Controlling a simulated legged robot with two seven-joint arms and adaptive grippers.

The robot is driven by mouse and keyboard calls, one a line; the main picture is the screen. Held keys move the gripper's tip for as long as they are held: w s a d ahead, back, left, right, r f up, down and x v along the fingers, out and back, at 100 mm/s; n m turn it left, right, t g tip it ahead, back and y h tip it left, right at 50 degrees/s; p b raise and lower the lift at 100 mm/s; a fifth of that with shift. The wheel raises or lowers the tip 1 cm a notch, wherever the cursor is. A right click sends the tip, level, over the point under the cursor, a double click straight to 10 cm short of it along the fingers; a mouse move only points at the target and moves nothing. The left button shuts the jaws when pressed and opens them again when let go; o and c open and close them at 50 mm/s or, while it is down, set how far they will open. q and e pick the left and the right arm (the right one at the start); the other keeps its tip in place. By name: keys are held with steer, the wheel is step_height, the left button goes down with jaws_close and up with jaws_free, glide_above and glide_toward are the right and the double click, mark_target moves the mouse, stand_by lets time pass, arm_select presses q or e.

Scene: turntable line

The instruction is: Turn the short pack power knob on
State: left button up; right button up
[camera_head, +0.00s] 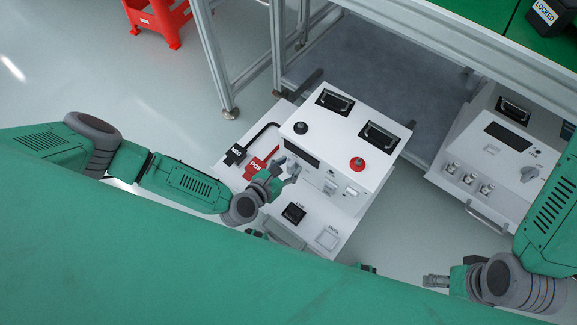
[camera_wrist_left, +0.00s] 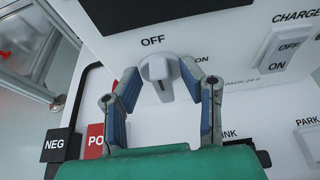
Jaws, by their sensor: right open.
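The white power knob (camera_wrist_left: 158,70) shows in the left wrist view on the short white pack's front panel. OFF is printed above it and ON to its right; its grip bar points downward, slightly right. The pack label is partly covered. The short pack (camera_head: 345,148) stands at the centre of the head view. My left gripper (camera_head: 292,172) is at its front; in the wrist view the left gripper's fingertips (camera_wrist_left: 158,68) lie on both sides of the knob, and contact is unclear. My right gripper (camera_head: 430,281) is open and empty at lower right.
A charge switch (camera_wrist_left: 287,50) sits right of the knob. Black NEG (camera_head: 235,155) and red POS (camera_head: 256,168) connectors lie left. A red button (camera_head: 357,163) is on top. Another white unit (camera_head: 500,150) with a knob stands right, by the bench frame (camera_head: 420,32).

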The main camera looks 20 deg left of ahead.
arm_select(q)
jaws_close()
steer(key=shift+s+d+m+t+y, duration=0.1)
steer(key=shift+d+m+t+y, duration=0.25)
steer(key=shift+m+y, duration=0.55)
steer(key=m, duration=0.1)
steer(key=m+t+y, duration=0.1)
steer(key=m, duration=0.2)
steer(key=shift+s+d+f+y, duration=0.15)
steer(key=shift+d+f+y, duration=0.15)
steer(key=shift+d+y, duration=0.1)
steer(key=m+t, duration=0.1)
steer(key=m, duration=0.1)
steer(key=m+t+y, duration=0.1)
steer(key=m, duration=0.1)
steer(key=shift+s+d+f, duration=0.15)
steer(key=shift+d+f, duration=0.05)
steer(key=shift+f, duration=0.2)
steer(key=shift+f+m+t+y, duration=0.2)
steer(key=shift+m+t, duration=0.15)
steer(key=shift+m, duration=0.55)
steer(key=shift+f+m+t+y, duration=0.15)
steer(key=shift+m+t, duration=0.15)
steer(key=shift+m, duration=0.6)
steer(key=shift+s, duration=0.1)
